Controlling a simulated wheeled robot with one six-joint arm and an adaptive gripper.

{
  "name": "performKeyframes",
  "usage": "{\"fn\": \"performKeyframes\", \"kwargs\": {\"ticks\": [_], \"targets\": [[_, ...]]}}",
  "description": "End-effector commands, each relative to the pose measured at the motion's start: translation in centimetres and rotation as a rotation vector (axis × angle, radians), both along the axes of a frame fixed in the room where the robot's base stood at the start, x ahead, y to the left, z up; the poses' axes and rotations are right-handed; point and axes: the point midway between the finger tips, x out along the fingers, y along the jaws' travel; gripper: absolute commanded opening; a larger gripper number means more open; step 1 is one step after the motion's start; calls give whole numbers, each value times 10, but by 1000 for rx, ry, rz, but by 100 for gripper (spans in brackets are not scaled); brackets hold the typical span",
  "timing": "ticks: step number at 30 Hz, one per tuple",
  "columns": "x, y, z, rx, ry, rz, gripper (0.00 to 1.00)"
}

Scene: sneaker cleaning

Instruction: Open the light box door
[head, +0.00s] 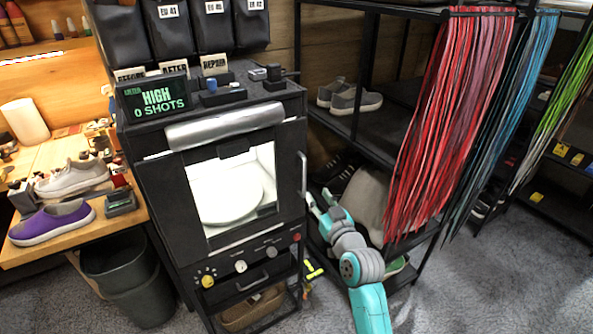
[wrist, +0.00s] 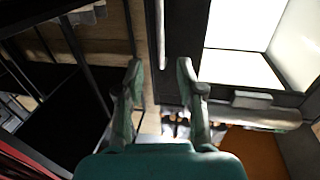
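The light box (head: 157,195) is a black cabinet with a lit white interior and a round white turntable (head: 232,195) inside. Its door (head: 287,180), with a large window, looks closed. A vertical silver handle (head: 302,174) is at the door's right edge. My gripper (head: 318,201) is beside the door's right edge, close to the handle's lower end. In the wrist view my gripper (wrist: 160,72) is open, with the handle (wrist: 154,32) ahead, in line with the gap between the fingers. I cannot tell whether they touch it.
A black shelf rack (head: 375,125) with grey sneakers (head: 350,98) stands right of the box. Red laces (head: 445,120) hang at its front. A wooden bench (head: 80,235) with shoes and a dark bin (head: 125,275) are on the left. Carpet (head: 480,290) is clear at the lower right.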

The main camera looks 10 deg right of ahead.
Motion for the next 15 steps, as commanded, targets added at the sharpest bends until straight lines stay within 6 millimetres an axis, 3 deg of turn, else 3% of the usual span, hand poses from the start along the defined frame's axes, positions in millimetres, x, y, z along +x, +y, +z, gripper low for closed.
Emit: {"fn": "performKeyframes", "kwargs": {"ticks": [7, 15], "targets": [[21, 2, 4, -2, -1, 3, 37], [68, 8, 4, -1, -1, 3, 37]]}}
